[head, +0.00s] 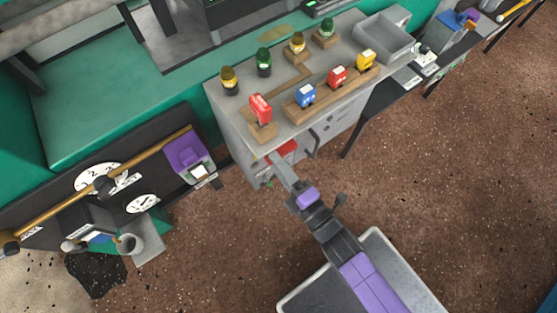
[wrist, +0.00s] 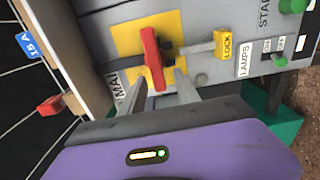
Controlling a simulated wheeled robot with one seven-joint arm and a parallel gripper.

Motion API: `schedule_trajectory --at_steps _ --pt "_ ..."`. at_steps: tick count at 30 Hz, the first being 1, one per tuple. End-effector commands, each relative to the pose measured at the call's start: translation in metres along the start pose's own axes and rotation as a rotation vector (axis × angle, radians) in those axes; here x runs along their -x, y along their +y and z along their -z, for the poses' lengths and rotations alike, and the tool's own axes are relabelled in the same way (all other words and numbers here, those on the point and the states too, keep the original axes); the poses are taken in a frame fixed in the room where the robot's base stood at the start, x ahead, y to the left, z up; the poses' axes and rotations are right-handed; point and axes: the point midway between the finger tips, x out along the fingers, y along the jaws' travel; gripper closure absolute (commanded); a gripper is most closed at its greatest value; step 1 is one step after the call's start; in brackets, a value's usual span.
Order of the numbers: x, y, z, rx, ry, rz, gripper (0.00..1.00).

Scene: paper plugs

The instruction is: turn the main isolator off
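The main isolator shows in the wrist view as a red handle (wrist: 153,58) on a yellow plate (wrist: 127,38), beside a partly hidden label that reads "MAI". The handle's long side runs roughly up and down in the picture. My gripper (wrist: 162,80) is open, its two fingers pointing at the panel. The handle's lower end lies between the fingertips, with a gap at least on the right side. Whether a finger touches it I cannot tell.
A yellow "LOCK" tag (wrist: 227,45) sticks out right of the handle. A "LAMPS" switch (wrist: 279,60) and a green button (wrist: 293,6) are farther right. A red block (wrist: 50,106) juts out at left. Plugs, including a blue one (head: 305,95), stand on the cabinet top.

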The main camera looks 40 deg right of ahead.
Motion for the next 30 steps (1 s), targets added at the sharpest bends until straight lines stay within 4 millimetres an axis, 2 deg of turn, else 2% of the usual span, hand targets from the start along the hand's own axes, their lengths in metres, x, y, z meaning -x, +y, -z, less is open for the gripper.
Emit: schedule_trajectory --at_steps 8,21,25,30 --pt "0.004 0.000 0.000 -0.001 -0.001 -0.001 0.62" --pt "0.067 -0.001 0.000 -0.001 -0.001 0.002 0.62" --pt "0.076 0.000 0.000 0.000 -0.001 0.000 0.62" --pt "0.078 0.000 0.000 0.000 -0.001 -0.001 0.62"
